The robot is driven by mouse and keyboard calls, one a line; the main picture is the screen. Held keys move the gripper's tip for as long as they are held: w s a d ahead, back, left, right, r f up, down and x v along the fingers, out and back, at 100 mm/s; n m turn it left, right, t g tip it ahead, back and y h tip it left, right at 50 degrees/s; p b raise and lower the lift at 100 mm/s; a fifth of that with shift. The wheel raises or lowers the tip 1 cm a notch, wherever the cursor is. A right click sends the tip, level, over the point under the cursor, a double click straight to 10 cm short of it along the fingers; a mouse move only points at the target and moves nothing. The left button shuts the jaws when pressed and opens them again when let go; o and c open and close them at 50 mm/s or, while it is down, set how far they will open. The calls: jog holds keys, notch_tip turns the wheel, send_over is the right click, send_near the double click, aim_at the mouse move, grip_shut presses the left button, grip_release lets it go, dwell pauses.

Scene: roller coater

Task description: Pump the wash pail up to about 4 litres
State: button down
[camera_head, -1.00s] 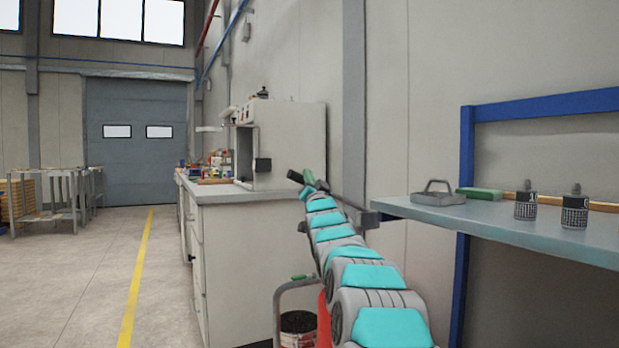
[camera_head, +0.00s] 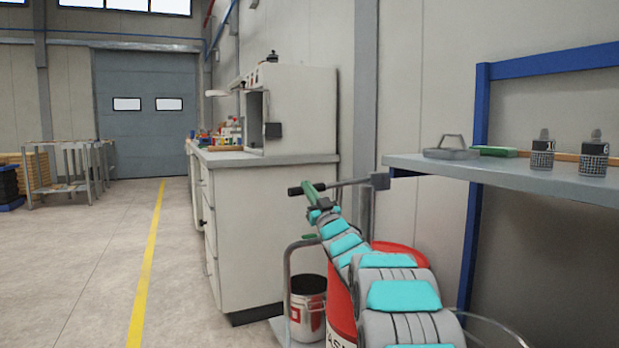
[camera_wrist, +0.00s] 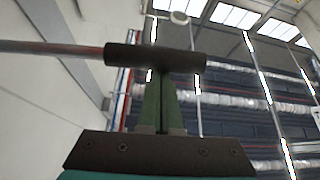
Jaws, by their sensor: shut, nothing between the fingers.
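The wash pail (camera_head: 309,322), silver with a red mark, stands low at the centre of the head view; its inside looks dark and its level cannot be read. A red drum (camera_head: 340,310) with partly hidden lettering is beside it, largely behind my arm. The pump lever (camera_head: 345,184) runs nearly level from a pivot block to a dark grip (camera_head: 294,191). My gripper (camera_head: 309,190), with green fingers, is shut and empty at this grip. In the wrist view the fingers (camera_wrist: 162,90) reach up to the grip (camera_wrist: 155,55), which lies across their tips; contact cannot be told.
A grey tube (camera_head: 287,265) with a green part bends over the pail. A white cabinet bench (camera_head: 255,235) stands left of it. A shelf (camera_head: 530,178) with a tray and two bottles juts out at right.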

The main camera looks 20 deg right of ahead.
jog(key=shift+d+f+n+y, duration=0.1)
jog(key=shift+f+n+y, duration=0.4)
jog(key=shift+f, duration=0.6)
jog(key=shift+f+g, duration=0.2)
jog(key=shift+g, duration=0.1)
jog(key=shift+f, duration=0.1)
jog(key=r+v, duration=0.1)
jog(key=v, duration=0.6)
jog(key=shift+s, duration=0.35)
